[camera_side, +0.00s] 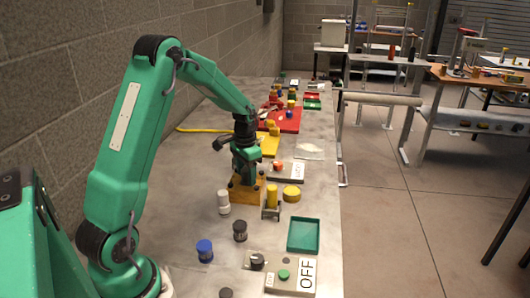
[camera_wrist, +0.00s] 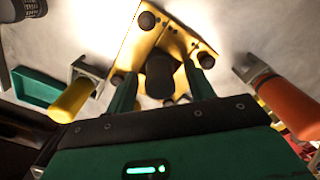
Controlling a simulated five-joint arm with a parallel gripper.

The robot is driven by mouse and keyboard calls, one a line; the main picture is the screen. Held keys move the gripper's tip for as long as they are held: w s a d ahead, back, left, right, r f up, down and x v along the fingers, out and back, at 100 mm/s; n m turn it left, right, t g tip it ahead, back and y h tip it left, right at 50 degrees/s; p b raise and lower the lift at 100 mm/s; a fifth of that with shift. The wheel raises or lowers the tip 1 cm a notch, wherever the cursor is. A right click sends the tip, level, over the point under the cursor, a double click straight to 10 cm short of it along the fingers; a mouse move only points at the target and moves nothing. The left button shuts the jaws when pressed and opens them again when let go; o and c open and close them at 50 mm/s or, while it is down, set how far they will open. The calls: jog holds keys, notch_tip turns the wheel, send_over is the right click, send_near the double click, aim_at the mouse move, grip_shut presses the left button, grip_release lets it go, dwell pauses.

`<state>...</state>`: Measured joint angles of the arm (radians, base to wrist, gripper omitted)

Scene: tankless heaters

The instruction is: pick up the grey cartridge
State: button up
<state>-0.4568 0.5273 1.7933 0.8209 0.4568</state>
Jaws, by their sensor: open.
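A dark grey cylinder, which looks like the grey cartridge (camera_wrist: 162,74), stands in the middle of a yellow block (camera_wrist: 130,50) with dark posts near its corners. My gripper (camera_wrist: 160,88) is open, with its green fingers on either side of the dark cylinder. I cannot tell whether either finger touches it. In the side view my gripper (camera_side: 245,176) is low over the yellow block (camera_side: 240,194), and the cylinder is hidden there.
A yellow cylinder (camera_side: 271,197) in a metal holder stands close to the right of the block. A white cylinder (camera_side: 224,203) is to its left. A dark cylinder (camera_side: 240,231), a blue cylinder (camera_side: 205,250) and a green tray (camera_side: 303,236) are nearer the camera. An orange cylinder (camera_wrist: 290,105) shows in the wrist view.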

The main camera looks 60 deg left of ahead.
jog(key=c, duration=1.1)
jog(key=shift+r, duration=0.1)
jog(key=shift+r, duration=0.7)
notch_tip(320, 180, up, 2)
jog(key=shift+r, duration=0.2)
jog(key=s+d+r, duration=0.1)
jog(key=d+r, duration=0.6)
jog(key=d, duration=0.4)
jog(key=shift+d, duration=0.35)
jog(key=shift+r, duration=0.1)
